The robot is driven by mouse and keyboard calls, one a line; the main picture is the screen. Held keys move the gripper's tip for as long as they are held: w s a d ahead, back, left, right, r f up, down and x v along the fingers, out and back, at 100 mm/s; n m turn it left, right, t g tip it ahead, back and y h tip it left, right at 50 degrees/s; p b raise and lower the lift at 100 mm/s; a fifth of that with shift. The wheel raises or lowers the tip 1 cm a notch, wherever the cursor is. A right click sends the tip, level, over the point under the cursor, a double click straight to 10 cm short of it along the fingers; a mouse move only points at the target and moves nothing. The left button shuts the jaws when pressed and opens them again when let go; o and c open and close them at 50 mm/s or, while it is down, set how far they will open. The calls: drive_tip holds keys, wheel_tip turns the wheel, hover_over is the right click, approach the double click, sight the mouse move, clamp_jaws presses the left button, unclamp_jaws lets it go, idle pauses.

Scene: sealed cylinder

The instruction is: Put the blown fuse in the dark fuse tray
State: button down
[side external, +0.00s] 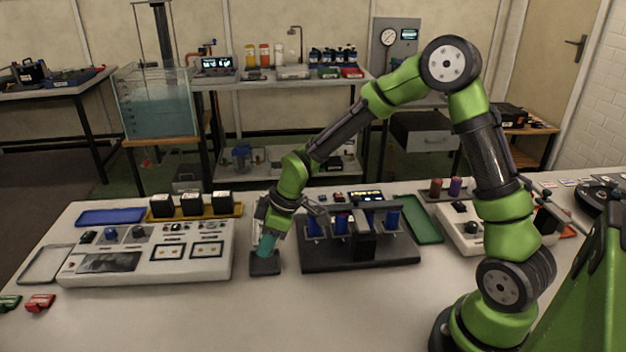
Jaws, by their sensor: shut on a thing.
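My gripper (268,230) points down near the middle of the bench, shut on a teal cylinder (266,246). The cylinder is slightly tilted, and its upper part is hidden by the fingers. Its lower end is at a small dark square block (265,266); I cannot tell whether it touches it. No marking shows that tells whether the cylinder is the blown fuse. A dark tray (428,193) at the back right bears a red cylinder (436,186) and a purple cylinder (455,187). I cannot tell which dark piece is the fuse tray.
A white panel (190,262) stands left of my gripper, with a blue tray (112,216) and a yellow tray (236,210) of black blocks behind. A dark fixture (360,255) with blue cylinders stands close right. A green tray (428,228) lies beyond.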

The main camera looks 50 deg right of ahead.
drive_tip(key=shift+w+a, duration=0.1)
drive_tip(key=shift+w, duration=0.25)
drive_tip(key=shift+w+f, duration=0.15)
drive_tip(key=shift+f, duration=0.8)
drive_tip(key=shift+w+f, duration=0.1)
drive_tip(key=shift+f, duration=0.8)
drive_tip(key=shift+f, duration=0.1)
drive_tip(key=c, duration=1.2)
unclamp_jaws()
